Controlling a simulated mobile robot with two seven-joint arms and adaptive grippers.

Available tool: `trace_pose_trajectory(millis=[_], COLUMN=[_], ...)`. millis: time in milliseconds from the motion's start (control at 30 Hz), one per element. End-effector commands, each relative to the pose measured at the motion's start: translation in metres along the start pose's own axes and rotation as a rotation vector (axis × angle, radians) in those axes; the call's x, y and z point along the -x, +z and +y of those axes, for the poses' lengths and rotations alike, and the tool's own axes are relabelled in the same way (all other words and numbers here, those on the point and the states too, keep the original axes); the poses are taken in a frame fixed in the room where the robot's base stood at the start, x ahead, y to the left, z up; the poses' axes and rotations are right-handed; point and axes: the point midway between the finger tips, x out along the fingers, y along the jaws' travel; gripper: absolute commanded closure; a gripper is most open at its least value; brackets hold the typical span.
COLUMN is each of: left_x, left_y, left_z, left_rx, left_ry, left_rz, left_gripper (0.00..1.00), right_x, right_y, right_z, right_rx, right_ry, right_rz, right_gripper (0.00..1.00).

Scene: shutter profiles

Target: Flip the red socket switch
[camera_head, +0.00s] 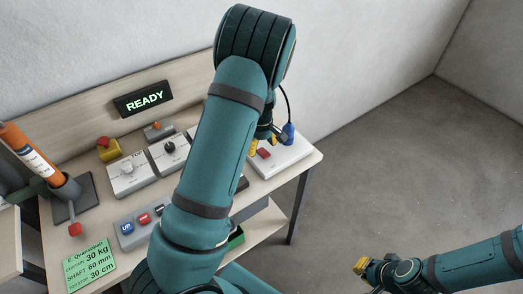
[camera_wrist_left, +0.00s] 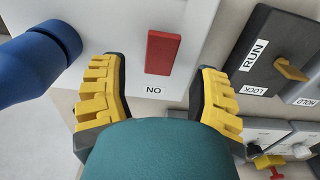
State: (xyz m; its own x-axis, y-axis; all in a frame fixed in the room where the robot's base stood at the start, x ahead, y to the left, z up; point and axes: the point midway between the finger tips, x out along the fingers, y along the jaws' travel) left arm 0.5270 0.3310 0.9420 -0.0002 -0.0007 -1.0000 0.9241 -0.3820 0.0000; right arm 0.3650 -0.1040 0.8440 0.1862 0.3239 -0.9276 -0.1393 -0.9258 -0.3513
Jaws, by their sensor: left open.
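The red socket switch (camera_head: 264,154) sits on a white socket box (camera_head: 285,158) at the right end of the bench. In the left wrist view the red switch (camera_wrist_left: 163,52) is a rectangular rocker above a label that reads "NO", likely an inverted "ON". My left gripper (camera_wrist_left: 158,88) is open, with one yellow finger on each side of the switch and nothing between them. Whether it touches the box I cannot tell. In the head view my left gripper (camera_head: 258,142) is partly hidden behind my arm. My right gripper (camera_head: 362,267) is far from the bench, over the floor.
A blue plug (camera_head: 289,132) with a cable stands in the socket box, close to my left gripper. A RUN/LOCK selector panel (camera_wrist_left: 268,55) lies beside the box. A READY display (camera_head: 144,98), a yellow-and-red emergency button (camera_head: 108,149) and a push-button box (camera_head: 137,226) are further left.

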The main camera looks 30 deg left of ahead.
Motion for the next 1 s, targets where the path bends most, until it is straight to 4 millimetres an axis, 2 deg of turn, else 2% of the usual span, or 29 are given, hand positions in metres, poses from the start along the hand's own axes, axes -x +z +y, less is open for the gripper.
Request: trace_pose_trajectory(millis=[33,200,533,667,700,733,1000], left_x=[-0.007,-0.019,-0.02,-0.02,-0.02,-0.02,-0.02], left_y=[0.0,0.0,0.0,0.0,0.0,0.0,0.001], left_z=[0.0,0.0,0.0,0.0,0.0,0.0,0.0], left_rx=[0.0,0.001,0.0,0.0,0.0,0.0,-0.001], left_ry=[-0.002,0.0,0.001,0.001,0.001,0.001,-0.002], left_rz=[-0.001,0.0,0.0,0.0,0.0,0.0,0.009], left_gripper=[0.38,0.38,0.36,0.82,0.96,1.0,1.0], right_x=[-0.002,-0.003,-0.003,-0.003,-0.003,-0.003,-0.002], right_y=[0.0,0.0,0.0,0.0,0.0,0.0,0.0], right_z=[0.001,0.001,0.001,0.001,0.001,0.001,0.0], right_rx=[0.0,0.0,0.0,0.001,0.001,0.001,0.001], right_ry=[0.0,0.001,0.001,0.0,0.0,0.0,0.0], right_rz=[0.0,0.0,0.0,0.0,0.0,0.0,0.0], right_gripper=[1.0,1.0,1.0,1.0,1.0,1.0,1.0])
